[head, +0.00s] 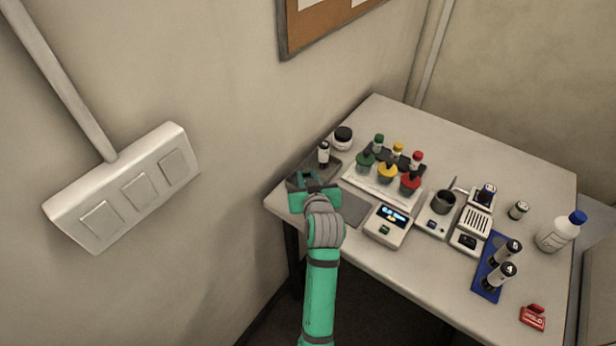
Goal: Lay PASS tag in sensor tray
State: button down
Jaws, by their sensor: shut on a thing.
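My gripper (310,183) is at the left end of the table, low over the front edge of a dark grey tray. It is shut on a small green thing, which I take to be the PASS tag; its lettering cannot be read, and the gripper hides most of it. The dark grey tray (334,166), which seems to be the sensor tray, lies just behind and partly under my gripper. A dark-and-white cylinder (323,153) stands upright at its back. Whether the tag touches the tray cannot be told.
A white rack (380,195) with green, yellow and red items is right of my gripper. A display device (388,226), a dark cup (443,202), a blue tray (487,283) with two cylinders, a white bottle (558,233) and a red tag (533,317) stand further right. A grey mat (354,209) is bare.

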jog(key=shift+d+f, duration=0.1)
jog(key=shift+f, duration=0.05)
jog(key=c, duration=1.8)
grip_release()
jog(key=v, duration=1.2)
